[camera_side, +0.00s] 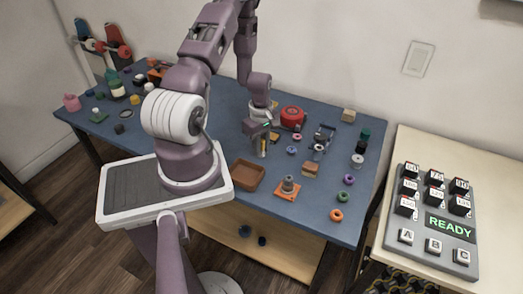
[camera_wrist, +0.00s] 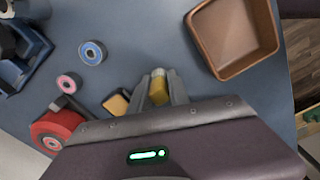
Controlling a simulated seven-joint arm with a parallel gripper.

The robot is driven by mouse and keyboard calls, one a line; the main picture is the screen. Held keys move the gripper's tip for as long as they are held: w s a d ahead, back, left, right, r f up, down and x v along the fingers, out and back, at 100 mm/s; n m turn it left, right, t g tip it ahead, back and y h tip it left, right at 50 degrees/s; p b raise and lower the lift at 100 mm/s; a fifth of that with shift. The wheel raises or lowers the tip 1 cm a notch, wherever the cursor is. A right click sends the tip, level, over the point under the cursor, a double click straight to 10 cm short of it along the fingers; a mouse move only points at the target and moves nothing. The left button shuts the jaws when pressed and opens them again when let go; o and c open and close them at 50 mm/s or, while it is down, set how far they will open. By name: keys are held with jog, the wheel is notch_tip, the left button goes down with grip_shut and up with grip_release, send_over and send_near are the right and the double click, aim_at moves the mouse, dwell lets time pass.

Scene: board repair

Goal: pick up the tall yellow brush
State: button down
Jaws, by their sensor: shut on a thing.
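My gripper (camera_side: 264,137) is above the blue table, behind the brown tray. Its two fingers show in the wrist view (camera_wrist: 160,98) and are shut on the tall yellow brush (camera_wrist: 158,88). The brush is yellow with a pale, greyish end and sits between the fingers. In the side view the yellow brush (camera_side: 262,149) shows as a narrow upright strip below the gripper. Part of it is hidden by the fingers, and I cannot tell whether its lower end touches the table.
A brown tray (camera_wrist: 198,20) lies close by. A red round thing (camera_side: 292,116) and a tan block (camera_wrist: 117,104) are near the gripper. Small rings, including a blue one (camera_wrist: 92,52), and a dark blue holder (camera_side: 323,136) stand to the right in the side view.

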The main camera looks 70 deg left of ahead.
aim_at(262, 140)
notch_tip(262, 140, up, 10)
jog(key=shift+r, duration=0.1)
dwell(0.4)
dwell(0.4)
jog(key=w+d+r+m, duration=0.5)
jog(key=w+d+m, duration=0.1)
jog(key=d+m, duration=0.4)
jog(key=w+d+r+m, duration=0.4)
jog(key=w+d+m, duration=0.2)
jog(key=d+m, duration=0.5)
jog(key=shift+d+r+m, duration=0.25)
jog(key=shift+r+m, duration=0.15)
jog(key=shift+m, duration=0.3)
jog(key=shift+w+a, duration=0.15)
